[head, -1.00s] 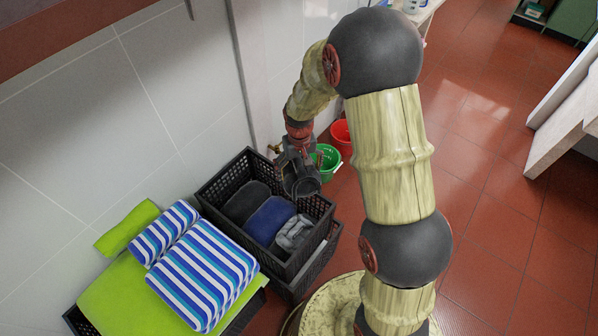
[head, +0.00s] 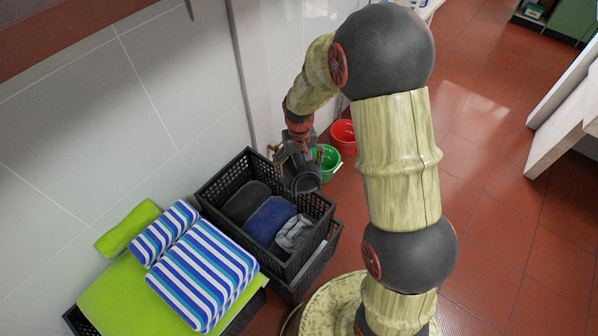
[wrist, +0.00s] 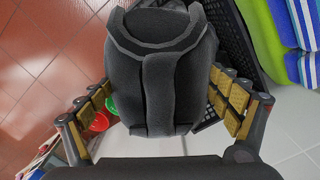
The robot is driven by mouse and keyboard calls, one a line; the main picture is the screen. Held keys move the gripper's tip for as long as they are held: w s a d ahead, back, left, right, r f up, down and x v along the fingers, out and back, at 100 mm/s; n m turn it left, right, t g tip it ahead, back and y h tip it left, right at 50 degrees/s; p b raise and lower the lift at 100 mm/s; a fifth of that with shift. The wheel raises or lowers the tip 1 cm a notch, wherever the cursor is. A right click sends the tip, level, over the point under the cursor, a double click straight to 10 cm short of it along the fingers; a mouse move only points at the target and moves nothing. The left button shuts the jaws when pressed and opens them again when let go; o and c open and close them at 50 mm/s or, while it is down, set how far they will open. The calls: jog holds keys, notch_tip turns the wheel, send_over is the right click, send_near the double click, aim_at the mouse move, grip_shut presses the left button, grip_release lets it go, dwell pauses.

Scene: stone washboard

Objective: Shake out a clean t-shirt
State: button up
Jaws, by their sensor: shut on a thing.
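A dark grey folded or rolled t-shirt (wrist: 165,75) fills the middle of the wrist view. My gripper (wrist: 165,95) is shut on it, with a padded finger along each side. In the head view, my gripper (head: 298,165) holds the dark t-shirt (head: 302,183) over the far right corner of a black crate (head: 222,178). The bundle is still compact, and its underside is hidden.
The crate holds a dark roll (head: 245,200), a blue roll (head: 268,220) and a grey bundle (head: 295,234). Striped towels (head: 205,280) lie on green ones at left. Green (head: 328,160) and red (head: 343,135) buckets stand behind. Tiled floor is clear at right.

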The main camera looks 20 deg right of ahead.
notch_tip(320, 180, down, 3)
jog(key=shift+r, duration=0.15)
notch_tip(320, 180, up, 20)
jog(key=r, duration=0.1)
notch_tip(320, 180, down, 21)
jog(key=shift+w, duration=0.1)
jog(key=shift+r, duration=0.1)
